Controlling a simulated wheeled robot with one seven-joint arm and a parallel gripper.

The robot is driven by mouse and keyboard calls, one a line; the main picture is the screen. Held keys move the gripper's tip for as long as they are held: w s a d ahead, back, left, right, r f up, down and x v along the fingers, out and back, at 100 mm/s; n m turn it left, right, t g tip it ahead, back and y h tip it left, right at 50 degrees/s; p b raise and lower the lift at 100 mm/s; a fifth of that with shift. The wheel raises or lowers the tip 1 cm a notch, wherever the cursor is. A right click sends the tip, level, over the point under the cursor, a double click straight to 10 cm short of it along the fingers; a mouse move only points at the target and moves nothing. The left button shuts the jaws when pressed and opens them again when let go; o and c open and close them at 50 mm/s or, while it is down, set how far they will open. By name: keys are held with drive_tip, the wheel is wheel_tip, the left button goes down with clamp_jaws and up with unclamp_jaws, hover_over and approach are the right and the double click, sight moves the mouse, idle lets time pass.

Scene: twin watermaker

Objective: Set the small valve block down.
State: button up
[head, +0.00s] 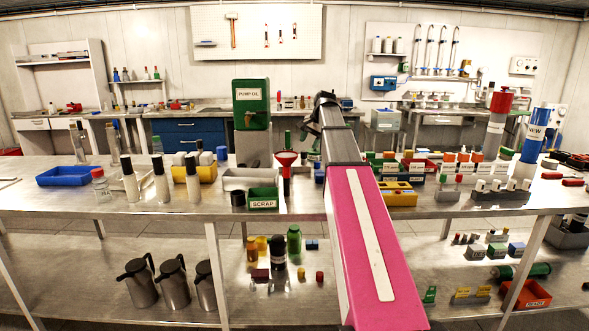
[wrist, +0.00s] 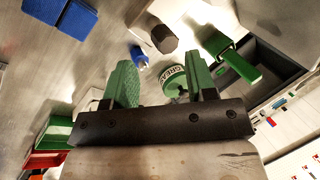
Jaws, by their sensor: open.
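My gripper (wrist: 161,80) shows in the wrist view with its two green fingers apart and nothing clearly held between them. A round green tin labelled GREASE (wrist: 174,78) shows beyond the gap between the fingers; I cannot tell its distance from them. A small blue piece with a pale end (wrist: 139,57) lies on the metal bench beyond the left finger, apart from it. I cannot tell whether this is the small valve block. In the head view my arm reaches over the bench (head: 107,209) and hides part of it, and the fingers are hard to make out.
In the wrist view, a dark cylinder (wrist: 163,38), a green-handled item (wrist: 232,57) and a grey bin (wrist: 270,65) stand beyond the fingers. In the head view, a red funnel (head: 287,158), a green SCRAP bin (head: 263,198) and a yellow rack (head: 399,196) crowd the bench near my arm.

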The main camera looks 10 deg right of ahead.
sight(304, 152)
drive_tip(key=f+n, duration=0.1)
drive_tip(key=f, duration=0.1)
drive_tip(key=w+a+f+n+g+h, duration=0.1)
drive_tip(key=f+n, duration=0.1)
drive_tip(key=f, duration=0.1)
drive_tip(key=w+a+f+n, duration=0.1)
drive_tip(key=f, duration=0.2)
drive_tip(key=shift+w+n+g+h, duration=0.2)
drive_tip(key=shift+n+g+h, duration=0.1)
drive_tip(key=shift+h, duration=0.1)
drive_tip(key=shift+r, duration=0.15)
clamp_jaws()
